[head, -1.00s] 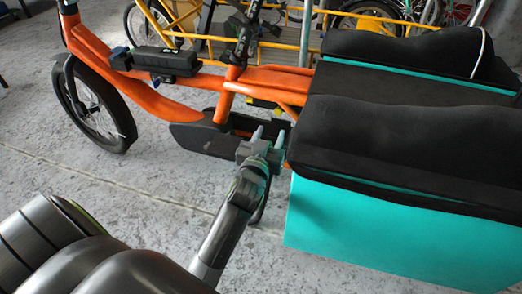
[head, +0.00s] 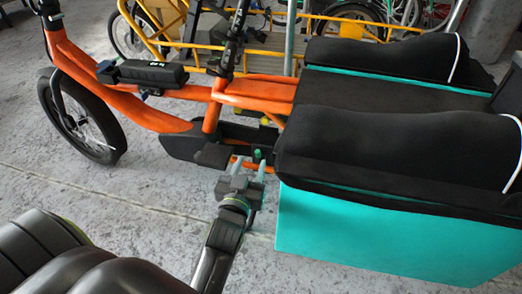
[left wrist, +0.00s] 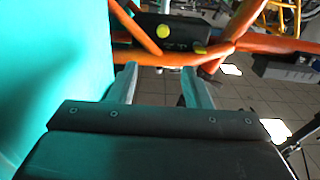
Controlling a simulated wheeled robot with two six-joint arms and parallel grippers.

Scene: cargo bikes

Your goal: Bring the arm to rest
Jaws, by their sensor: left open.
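My left gripper (head: 247,168) is in the lower middle of the head view, beside the front left corner of the teal cargo box (head: 370,235) and in front of the orange bike frame (head: 170,122). In the left wrist view its two fingers (left wrist: 160,85) stand apart with nothing between them. The teal box fills the left of the left wrist view (left wrist: 50,70), and the orange tubes (left wrist: 190,58) cross beyond the fingertips. I cannot tell from these views whether the gripper touches the bike. My right gripper is not in view.
Black padded covers (head: 400,145) lie over the box. A black front wheel (head: 80,115) stands at the left. A yellow cargo bike (head: 200,45) and other bikes are behind.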

